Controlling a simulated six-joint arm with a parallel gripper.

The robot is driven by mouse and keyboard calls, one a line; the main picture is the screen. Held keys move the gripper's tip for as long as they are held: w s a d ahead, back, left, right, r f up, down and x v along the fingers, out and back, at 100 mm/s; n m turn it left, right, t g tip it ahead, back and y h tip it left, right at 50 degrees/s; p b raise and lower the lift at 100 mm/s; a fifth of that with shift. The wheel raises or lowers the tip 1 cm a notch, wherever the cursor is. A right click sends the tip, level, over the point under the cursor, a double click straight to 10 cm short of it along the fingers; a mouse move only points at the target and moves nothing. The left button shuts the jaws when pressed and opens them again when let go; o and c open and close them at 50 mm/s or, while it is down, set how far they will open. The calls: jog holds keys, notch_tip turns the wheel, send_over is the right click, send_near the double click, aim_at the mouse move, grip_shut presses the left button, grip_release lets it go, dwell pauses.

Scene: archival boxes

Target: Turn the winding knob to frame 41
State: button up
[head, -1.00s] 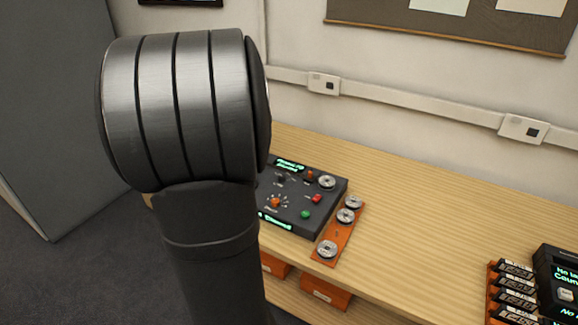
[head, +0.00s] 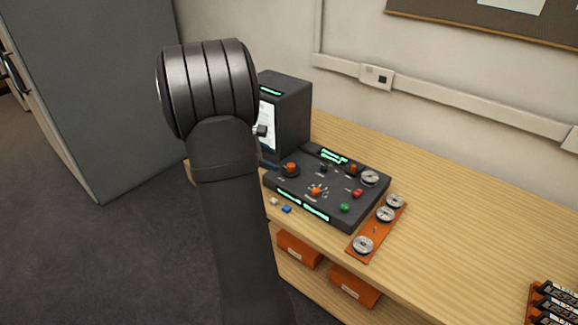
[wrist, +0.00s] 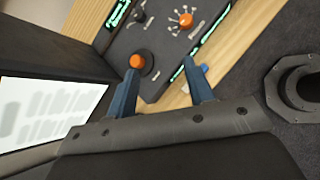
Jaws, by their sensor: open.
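A dark control panel (head: 330,215) lies on the wooden bench. An orange knob on a round dark base (head: 291,168) sits at its left corner; it also shows in the wrist view (wrist: 137,61).
A dark box with a lit white screen (head: 287,115) stands behind the panel's left end. An orange strip with several metal reels (head: 376,230) lies to the right. Small white and blue pieces (head: 286,209) sit at the front.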

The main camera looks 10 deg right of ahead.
aim_at(289, 166)
jog(key=w+a+f+n+t+h, duration=0.1)
jog(key=a+f+n+t+h, duration=0.1)
jog(key=a+f+n+t, duration=0.35)
jog(key=shift+n+g, duration=0.55)
jog(key=shift+n, duration=0.3)
jog(key=x, duration=1.1)
jog(key=w+x, duration=0.1)
jog(key=x, duration=0.4)
jog(key=shift+w+a+f, duration=0.15)
jog(key=shift+w+f, duration=0.05)
jog(key=shift+c, duration=0.5)
jog(key=c, duration=0.9)
jog(key=shift+a+m+g, duration=0.1)
jog(key=shift+m+g, duration=0.2)
jog(key=shift+m, duration=0.1)
jog(key=shift+w+m+g+h, duration=0.2)
jog(key=shift+m+g+h, duration=0.4)
jog(key=shift+m+g, duration=0.7)
jog(key=shift+w+m+g+h, duration=0.15)
jog(key=shift+m+g+h, duration=0.45)
jog(key=shift+m+g, duration=0.65)
jog(key=shift+g, duration=0.35)
